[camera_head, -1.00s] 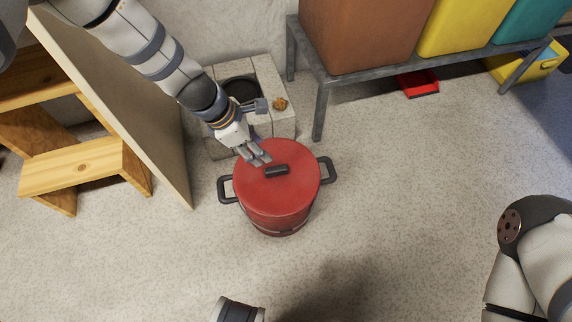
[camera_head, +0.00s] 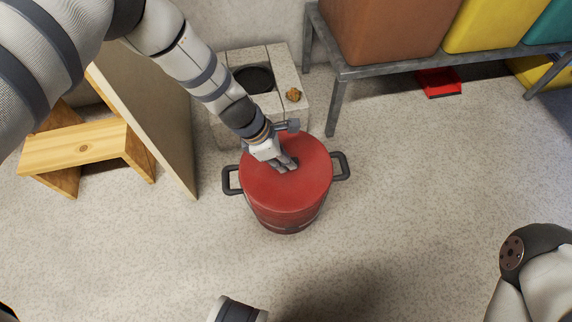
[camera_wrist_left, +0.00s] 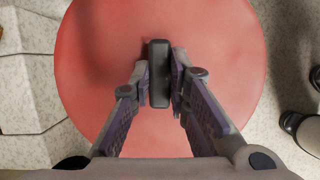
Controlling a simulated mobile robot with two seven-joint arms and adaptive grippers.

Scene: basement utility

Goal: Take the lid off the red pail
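The red pail (camera_head: 284,217) stands upright on the floor in the head view, with dark side handles (camera_head: 231,180). Its round red lid (camera_head: 310,175) sits on top; the lid also fills much of the left wrist view (camera_wrist_left: 226,60). The lid's black bar handle (camera_wrist_left: 159,65) is upright in that view, between the fingers of my left gripper (camera_wrist_left: 161,78). The fingers lie close against both sides of the handle. In the head view my left gripper (camera_head: 287,164) covers most of the handle. My right gripper does not show.
Pale blocks around a dark round opening (camera_head: 254,80) stand behind the pail, with a small brown lump (camera_head: 293,94) on them. A leaning board (camera_head: 165,130) and wooden step (camera_head: 75,148) are at left. A metal bench (camera_head: 400,66) holds bins. Floor right of the pail is clear.

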